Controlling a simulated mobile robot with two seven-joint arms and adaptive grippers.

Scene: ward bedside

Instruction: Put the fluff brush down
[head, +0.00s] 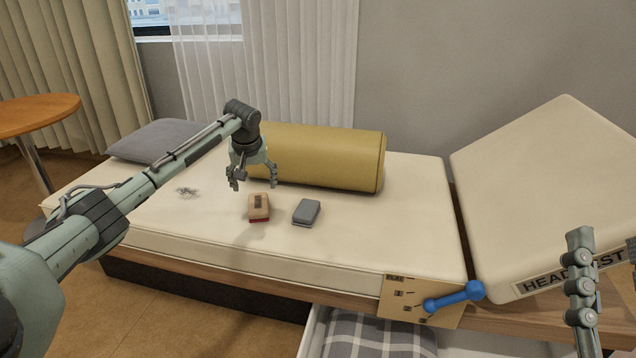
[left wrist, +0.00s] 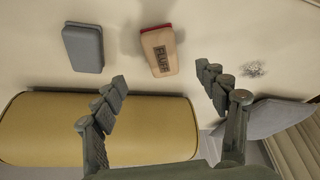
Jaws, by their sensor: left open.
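The fluff brush (head: 258,206) has a tan wooden top and a red underside. It lies on the cream mattress (head: 150,222). In the left wrist view the brush (left wrist: 159,52) shows the word FLUFF and lies beyond the fingertips, apart from them. My left gripper (head: 254,184) is open and empty above and just behind the brush; its spread fingers show in the left wrist view (left wrist: 162,82). Part of my right arm shows at the right edge of the head view, but its fingers cannot be made out clearly as open or shut.
A grey block (head: 306,211) lies right of the brush. A yellow bolster (head: 330,158) lies behind, and a grey pillow (head: 155,141) at the far left. Dark fluff (head: 187,192) is left of the brush. The raised headrest (head: 550,190) and blue handle (head: 454,297) are at right.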

